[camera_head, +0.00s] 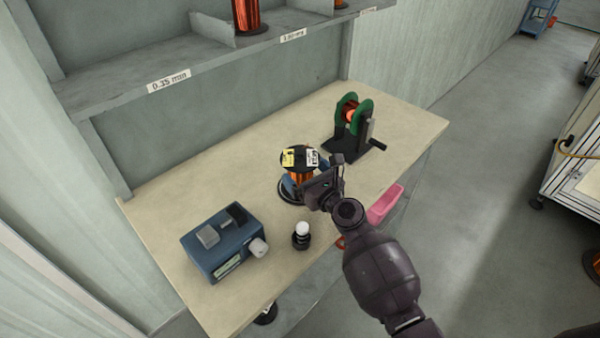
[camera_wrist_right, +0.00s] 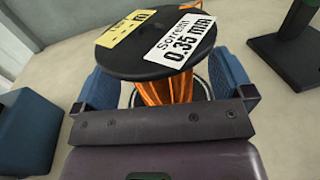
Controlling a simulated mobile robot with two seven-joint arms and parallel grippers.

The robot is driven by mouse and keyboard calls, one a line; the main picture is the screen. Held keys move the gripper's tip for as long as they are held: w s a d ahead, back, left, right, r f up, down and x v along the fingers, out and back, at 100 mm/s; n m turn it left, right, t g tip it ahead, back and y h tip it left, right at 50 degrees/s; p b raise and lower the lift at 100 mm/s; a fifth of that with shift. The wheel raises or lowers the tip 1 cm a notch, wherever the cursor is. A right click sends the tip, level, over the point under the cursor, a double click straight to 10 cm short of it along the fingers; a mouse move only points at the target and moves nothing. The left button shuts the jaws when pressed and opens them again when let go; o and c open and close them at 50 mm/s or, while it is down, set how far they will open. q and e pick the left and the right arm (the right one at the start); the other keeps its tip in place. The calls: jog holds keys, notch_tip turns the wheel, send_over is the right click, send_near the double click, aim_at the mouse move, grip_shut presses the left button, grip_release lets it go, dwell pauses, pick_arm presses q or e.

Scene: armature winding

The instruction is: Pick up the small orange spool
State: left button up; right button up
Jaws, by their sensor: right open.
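The small orange spool (camera_head: 299,174) stands upright on the workbench, with orange wire and a black top flange bearing a yellow and a white label. In the right wrist view the spool (camera_wrist_right: 160,90) shows close up, its white label reading 0.35 mm. My right gripper (camera_head: 308,183) is at the spool, and in the right wrist view its blue fingers (camera_wrist_right: 165,85) stand apart on either side of the wire, below the top flange. Whether the fingers touch the wire cannot be told. My left gripper is not in view.
A blue box device (camera_head: 222,243) stands front left on the workbench (camera_head: 190,200), with a small black-and-white knob-like item (camera_head: 302,235) beside it. A green winder (camera_head: 354,118) with a crank stands behind right. A pink tray (camera_head: 385,204) is at the front edge. A shelf (camera_head: 180,75) holds larger spools.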

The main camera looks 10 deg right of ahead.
jog(key=shift+w+a, duration=0.15)
jog(key=shift+w, duration=0.25)
jog(key=c, duration=1.6)
jog(key=shift+r, duration=0.2)
jog(key=shift+c, duration=1)
